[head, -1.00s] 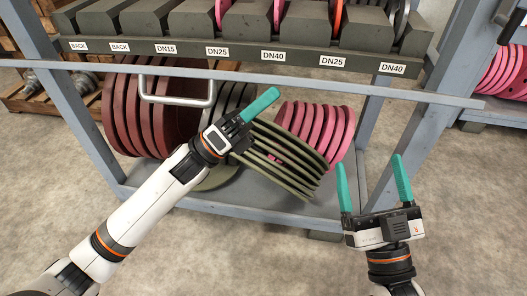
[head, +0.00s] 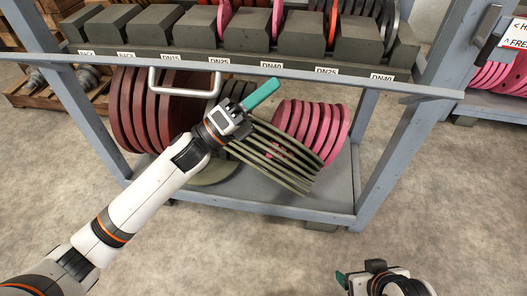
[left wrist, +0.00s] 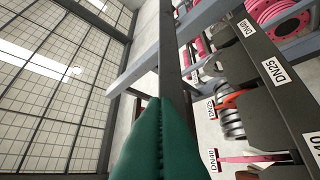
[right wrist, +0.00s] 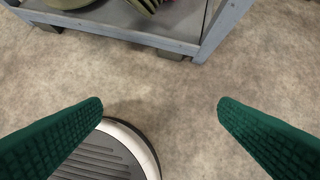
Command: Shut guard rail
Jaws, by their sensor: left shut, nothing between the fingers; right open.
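The guard rail (head: 330,80) is a long blue-grey bar across the front of the rack, with a pale U-shaped handle (head: 153,84) hanging from its left part. My right gripper (right wrist: 160,105) is open and empty above the floor, low in the head view.
Dark blocks (head: 245,30) stand on the upper shelf. Dark red discs (head: 130,115), olive discs (head: 275,155) and pink discs (head: 315,130) are on the lower shelf (head: 275,198), behind my left arm. A pallet (head: 32,100) is at left. Floor in front is clear.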

